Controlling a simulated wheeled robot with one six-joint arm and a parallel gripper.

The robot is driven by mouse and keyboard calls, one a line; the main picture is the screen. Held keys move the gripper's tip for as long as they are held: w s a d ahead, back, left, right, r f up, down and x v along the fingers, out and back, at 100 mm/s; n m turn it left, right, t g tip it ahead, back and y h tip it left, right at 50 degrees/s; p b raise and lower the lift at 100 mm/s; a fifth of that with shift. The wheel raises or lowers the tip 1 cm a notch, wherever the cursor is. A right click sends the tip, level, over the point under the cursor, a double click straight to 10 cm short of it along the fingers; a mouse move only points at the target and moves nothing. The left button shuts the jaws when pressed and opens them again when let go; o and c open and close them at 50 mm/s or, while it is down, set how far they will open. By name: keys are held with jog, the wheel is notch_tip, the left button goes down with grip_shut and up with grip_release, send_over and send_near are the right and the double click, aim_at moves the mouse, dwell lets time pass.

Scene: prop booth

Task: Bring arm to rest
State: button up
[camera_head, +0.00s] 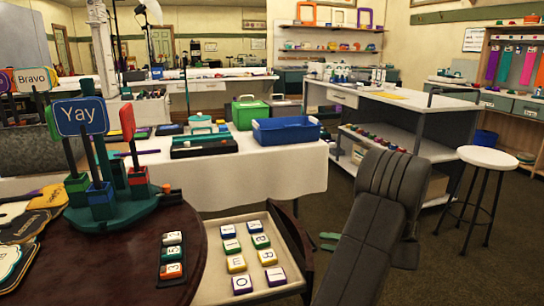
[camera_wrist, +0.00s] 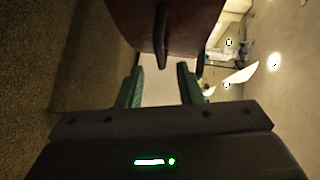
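My gripper (camera_head: 328,241) shows its green fingertips just right of the open drawer in the head view. My dark grey arm covers part of the floor there. In the wrist view my gripper (camera_wrist: 160,68) has its two green fingers spread apart with nothing held between them. A brown drawer front (camera_wrist: 135,18) with a dark handle (camera_wrist: 161,45) lies ahead of the fingers. The handle appears apart from both fingertips.
The pulled-out drawer (camera_head: 212,226) holds several lettered blocks. The round brown table (camera_head: 110,262) carries numbered blocks (camera_head: 171,256) and a sign holder (camera_head: 120,212). A white-clothed table (camera_head: 270,175) stands behind. A white stool (camera_head: 487,158) stands right; floor beside it is clear.

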jog(key=b+x, duration=0.1)
jog(key=x, duration=0.5)
jog(key=shift+a+f, duration=0.1)
jog(key=shift+a, duration=0.35)
